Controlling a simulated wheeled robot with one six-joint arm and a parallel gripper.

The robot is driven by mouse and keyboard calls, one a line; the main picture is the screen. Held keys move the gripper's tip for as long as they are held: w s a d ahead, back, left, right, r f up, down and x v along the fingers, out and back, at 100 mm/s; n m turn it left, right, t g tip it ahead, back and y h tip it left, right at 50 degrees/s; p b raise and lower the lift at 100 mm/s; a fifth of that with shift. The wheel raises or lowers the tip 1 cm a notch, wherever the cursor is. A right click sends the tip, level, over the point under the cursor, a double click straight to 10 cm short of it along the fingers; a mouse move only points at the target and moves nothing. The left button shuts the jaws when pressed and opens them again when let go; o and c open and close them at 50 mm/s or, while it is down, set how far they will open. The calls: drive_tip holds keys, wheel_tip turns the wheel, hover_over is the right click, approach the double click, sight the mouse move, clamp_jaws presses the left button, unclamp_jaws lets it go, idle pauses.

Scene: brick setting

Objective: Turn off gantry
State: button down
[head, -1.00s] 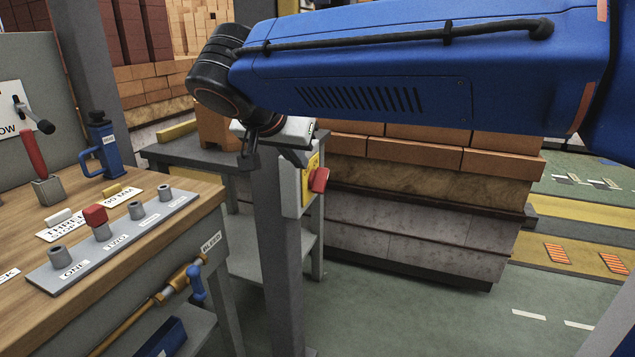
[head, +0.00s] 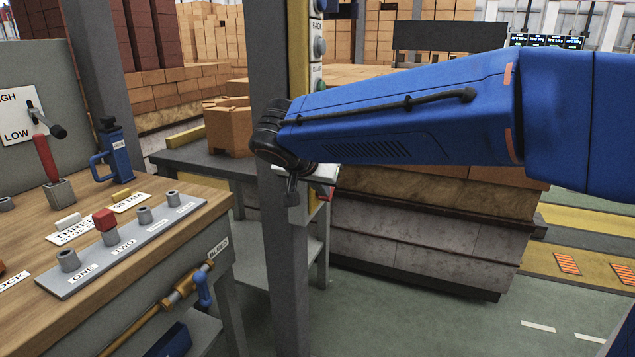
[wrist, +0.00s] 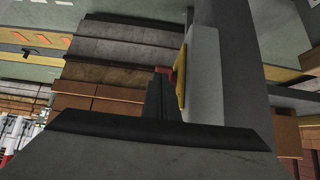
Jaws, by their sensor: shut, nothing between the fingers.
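A grey post (head: 283,235) carries a control box with a yellow face, seen in the wrist view as a yellow plate (wrist: 180,82) on a pale grey box (wrist: 204,75). A red knob (wrist: 173,74) on the yellow face shows only partly, behind my fingers. In the head view my wrist hides most of this box. My gripper (wrist: 158,82) is shut and empty, its dark fingertips close beside the red knob; I cannot tell if they touch. Higher on the post is a panel with round buttons (head: 319,47), labelled BACK and what looks like CLAMP.
A wooden workbench (head: 190,215) with a red-handled lever (head: 45,157), a blue-handled tool (head: 114,155) and a strip of pegs (head: 120,245) stands at left. Stacked bricks (head: 420,190) lie behind my arm. Green floor (head: 420,320) is clear at front right.

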sight(327, 201)
drive_tip(key=shift+w+d+f, duration=0.15)
drive_tip(key=shift+w+f, duration=0.3)
drive_tip(key=shift+s+f+t+h, duration=0.15)
drive_tip(key=shift+f+t+h, duration=0.2)
drive_tip(key=shift+t, duration=0.45)
drive_tip(key=shift+f+t+h, duration=0.25)
drive_tip(key=shift+f+t, duration=0.25)
drive_tip(key=shift+t, duration=0.2)
drive_tip(key=shift+f, duration=0.55)
drive_tip(key=shift+w+d+f+t+h, duration=0.15)
drive_tip(key=shift+w+f+t+h, duration=0.1)
drive_tip(key=shift+w+f+t, duration=0.35)
drive_tip(key=shift+w+d+f+t+h, duration=0.1)
drive_tip(key=shift+w+f+t+h, duration=0.2)
drive_tip(key=shift+f+t, duration=0.4)
drive_tip(key=shift+w+d+f+t+h, duration=0.2)
drive_tip(key=shift+w+f+t, duration=0.25)
drive_tip(key=shift+t, duration=0.45)
